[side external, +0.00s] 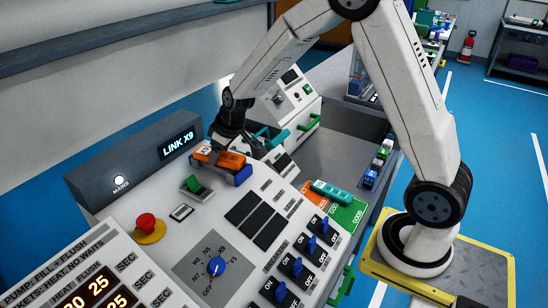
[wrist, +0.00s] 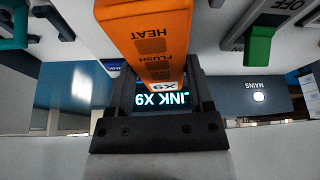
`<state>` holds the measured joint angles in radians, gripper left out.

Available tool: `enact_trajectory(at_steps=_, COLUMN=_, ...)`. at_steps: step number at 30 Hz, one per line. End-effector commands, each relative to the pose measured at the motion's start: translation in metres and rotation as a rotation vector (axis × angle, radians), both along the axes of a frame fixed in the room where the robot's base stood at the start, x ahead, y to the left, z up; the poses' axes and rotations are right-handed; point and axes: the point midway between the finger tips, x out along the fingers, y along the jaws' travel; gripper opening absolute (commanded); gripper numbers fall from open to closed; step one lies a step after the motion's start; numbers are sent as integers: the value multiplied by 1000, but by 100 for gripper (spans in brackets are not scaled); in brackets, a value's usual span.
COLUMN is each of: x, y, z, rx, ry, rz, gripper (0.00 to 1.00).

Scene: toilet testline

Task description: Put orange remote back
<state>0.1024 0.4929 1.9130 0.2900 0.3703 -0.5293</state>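The orange remote (side external: 234,161) is at the upper part of the sloped white console, at a blue cradle (side external: 243,176). Whether it is fully seated or slightly raised I cannot tell. My gripper (side external: 217,152) comes down from above onto the remote's left part, near its white X9 end. In the wrist view, the remote (wrist: 150,35) fills the top middle, with HEAT and FLUSH lettering. My gripper's dark fingers (wrist: 162,88) stand on both sides of its X9 end and appear closed on it. The cradle is mostly hidden in the wrist view.
A green switch (side external: 193,184) and a red emergency button (side external: 147,223) are on the console left of the remote. The LINK X9 display housing (side external: 140,152) rises behind. A teal handle (side external: 268,137) stands close on the right. Blue toggles (side external: 297,267) line the lower right.

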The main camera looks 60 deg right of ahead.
Motion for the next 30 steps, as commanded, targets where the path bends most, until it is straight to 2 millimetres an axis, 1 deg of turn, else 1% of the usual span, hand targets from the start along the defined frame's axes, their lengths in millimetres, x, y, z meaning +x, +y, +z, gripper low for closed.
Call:
enact_trajectory(at_steps=1, x=0, y=0, z=0, rx=0, ry=0, rz=0, gripper=33)
enact_trajectory(at_steps=2, x=0, y=0, z=0, rx=0, ry=0, rz=0, gripper=24)
enact_trajectory(at_steps=3, x=0, y=0, z=0, rx=0, ry=0, rz=0, gripper=11)
enact_trajectory(at_steps=4, x=0, y=0, z=0, rx=0, ry=0, rz=0, gripper=3)
enact_trajectory(at_steps=5, x=0, y=0, z=0, rx=-1, ry=-1, rz=0, gripper=0)
enact_trajectory(at_steps=12, x=0, y=0, z=1, rx=-1, ry=-1, rz=0, gripper=0)
enact_trajectory(at_steps=17, x=1, y=0, z=6, rx=0, ry=-2, rz=1, gripper=0)
enact_trajectory(at_steps=20, x=1, y=0, z=13, rx=1, ry=-3, rz=1, gripper=0)
enact_trajectory(at_steps=25, x=1, y=0, z=34, rx=0, ry=-5, rz=2, gripper=0)
enact_trajectory(at_steps=30, x=-14, y=1, z=48, rx=2, ry=-4, rz=0, gripper=0)
